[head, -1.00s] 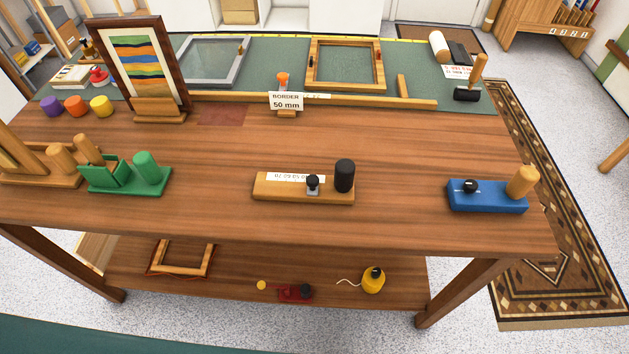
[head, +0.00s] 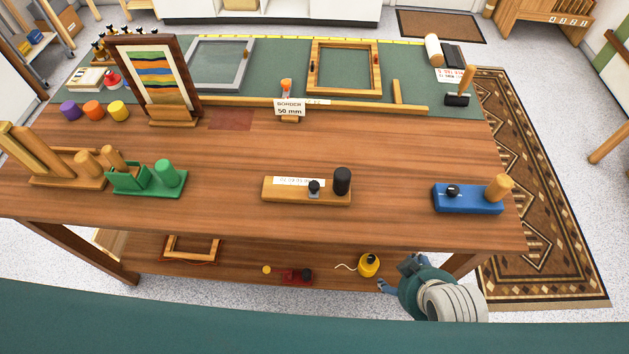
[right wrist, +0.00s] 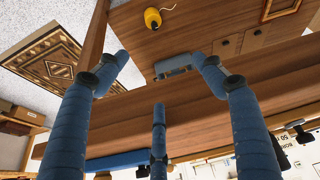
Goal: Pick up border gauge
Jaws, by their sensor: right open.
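The border gauge appears to be the wooden block (head: 285,195) with a white number scale, a small black knob and a black upright cylinder. It lies flat in the middle of the table near the front edge. My right gripper (head: 392,275) is in front of the table, below the tabletop, to the right of the gauge and apart from it. In the right wrist view its blue fingers (right wrist: 155,75) are spread and empty. My left gripper is in no view.
The tabletop (head: 370,220) has its front edge above my right gripper. A blue block with a wooden peg (head: 465,200) stands to the right, a green holder (head: 150,185) to the left. A "BORDER 50 mm" card (head: 289,107) stands behind.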

